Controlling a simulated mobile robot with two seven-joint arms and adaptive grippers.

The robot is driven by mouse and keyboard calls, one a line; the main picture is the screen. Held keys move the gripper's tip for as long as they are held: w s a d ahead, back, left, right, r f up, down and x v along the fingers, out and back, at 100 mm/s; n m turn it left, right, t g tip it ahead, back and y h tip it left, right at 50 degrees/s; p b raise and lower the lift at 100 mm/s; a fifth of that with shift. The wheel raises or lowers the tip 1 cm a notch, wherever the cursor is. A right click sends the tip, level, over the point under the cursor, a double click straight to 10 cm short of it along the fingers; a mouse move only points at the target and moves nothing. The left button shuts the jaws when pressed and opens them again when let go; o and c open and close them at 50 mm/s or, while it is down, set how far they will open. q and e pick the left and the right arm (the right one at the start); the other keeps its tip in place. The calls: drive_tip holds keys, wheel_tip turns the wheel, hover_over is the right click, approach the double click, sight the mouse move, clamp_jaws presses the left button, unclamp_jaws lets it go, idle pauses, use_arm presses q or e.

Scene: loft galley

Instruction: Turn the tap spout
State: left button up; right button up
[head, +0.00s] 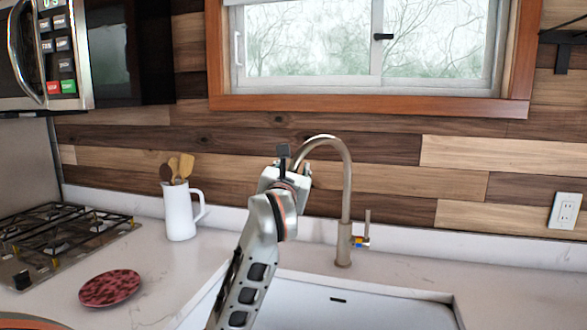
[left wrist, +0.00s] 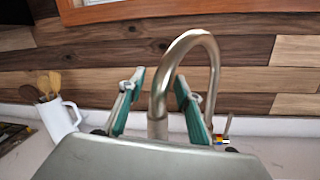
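The tap is a brushed-metal gooseneck; its spout (head: 345,170) arches up from the base behind the sink and curves over to the left. My left gripper (head: 291,165) is at the spout's free end in the head view and covers it. In the left wrist view, the left gripper (left wrist: 159,82) has its two teal fingers apart, one on each side of the spout's hanging end (left wrist: 157,110). I see a gap on both sides and cannot tell of any contact. The spout's tip is hidden behind the gripper body. My right gripper is not in view.
The tap's small lever (head: 367,224) stands right of its base. The white sink (head: 380,302) lies in front. A white utensil jug (head: 181,213), a red plate (head: 110,288) and a gas hob (head: 55,240) are on the left. The counter right of the tap is clear.

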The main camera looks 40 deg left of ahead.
use_arm(q)
drive_tip(key=shift+r, duration=0.15)
wheel_tip(320, 180, up, 9)
drive_tip(key=shift+s+r, duration=0.1)
drive_tip(key=shift+s, duration=0.05)
drive_tip(key=shift+w+r, duration=0.2)
drive_tip(key=shift+s+r, duration=0.1)
drive_tip(key=shift+r, duration=0.05)
